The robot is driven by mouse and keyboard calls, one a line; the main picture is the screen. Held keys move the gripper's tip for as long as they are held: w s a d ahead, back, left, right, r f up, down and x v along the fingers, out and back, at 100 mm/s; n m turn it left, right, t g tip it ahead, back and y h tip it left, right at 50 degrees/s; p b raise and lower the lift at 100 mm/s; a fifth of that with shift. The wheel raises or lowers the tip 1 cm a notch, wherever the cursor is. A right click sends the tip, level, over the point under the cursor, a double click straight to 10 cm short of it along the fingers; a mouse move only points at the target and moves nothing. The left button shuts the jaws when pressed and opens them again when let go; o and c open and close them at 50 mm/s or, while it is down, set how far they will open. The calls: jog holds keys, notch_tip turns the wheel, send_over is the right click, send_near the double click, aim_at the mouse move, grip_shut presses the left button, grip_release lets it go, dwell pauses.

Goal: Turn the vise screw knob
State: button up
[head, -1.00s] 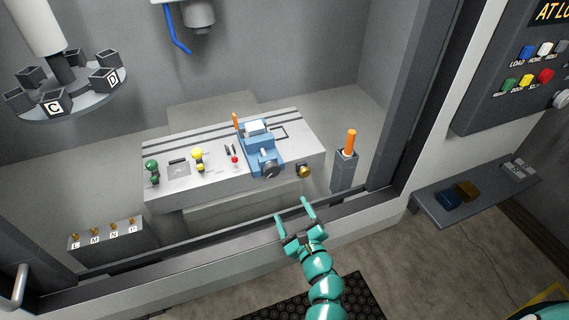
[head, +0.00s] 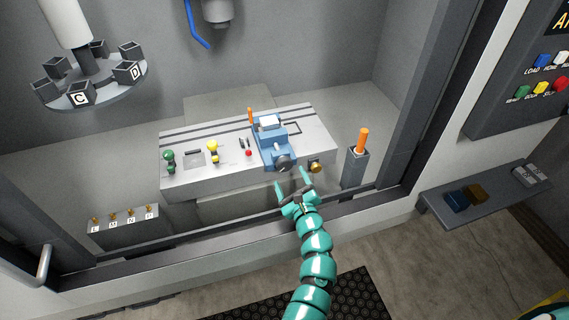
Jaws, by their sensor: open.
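The blue vise (head: 268,138) sits on the light grey machine table (head: 225,174), with a white block in its top. Its dark round screw knob (head: 284,163) faces me at the vise's front end, over the table's front edge. My teal gripper (head: 291,188) is open and empty, just in front of and below the knob. I see a gap between the fingers and the knob, though depth is hard to judge. A brass knob (head: 315,167) on the table's front face is just right of the gripper's right finger.
A grey post with an orange handle (head: 362,141) stands right of the table. Green (head: 170,160) and yellow (head: 213,150) knobs stand on the table's left. The booth sill (head: 235,240) crosses beneath my arm. A tool carousel (head: 92,88) hangs at upper left.

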aim_at(285, 167)
jog(key=shift+x, duration=3.45)
jog(key=c, duration=1)
jog(key=shift+f, duration=0.1)
jog(key=shift+n, duration=0.3)
